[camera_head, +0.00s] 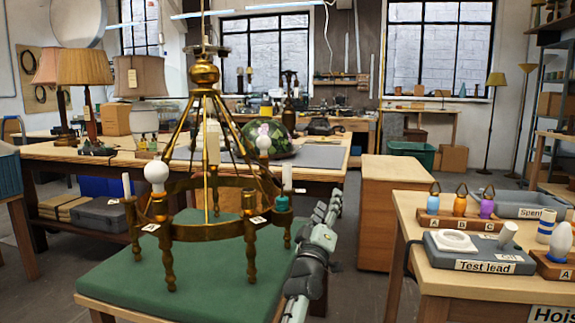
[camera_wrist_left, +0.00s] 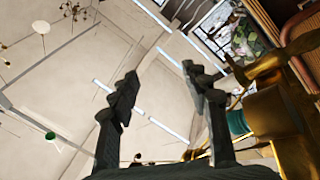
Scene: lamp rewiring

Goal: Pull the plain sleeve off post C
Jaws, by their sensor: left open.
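The brass chandelier (camera_head: 205,232) stands on legs on a green-topped table (camera_head: 110,285), with several posts around its ring. A plain white sleeve (camera_head: 286,178) stands upright above a teal cup (camera_head: 281,203) at the ring's right; another pale sleeve (camera_head: 127,185) is at the left. Post letters are unreadable, so I cannot tell which is post C. My left gripper (camera_head: 328,208) is just right of the chandelier, apart from the sleeve. In the left wrist view the gripper (camera_wrist_left: 158,78) is open and empty, with the teal cup (camera_wrist_left: 236,122) right of its fingers. My right gripper is out of view.
The chandelier's sloping rods (camera_head: 238,140) rise above the ring. A right-hand bench (camera_head: 480,285) holds a "Test lead" block (camera_head: 480,255), a rack (camera_head: 458,222) with coloured pieces and a grey tray (camera_head: 525,205). The green top's front is clear.

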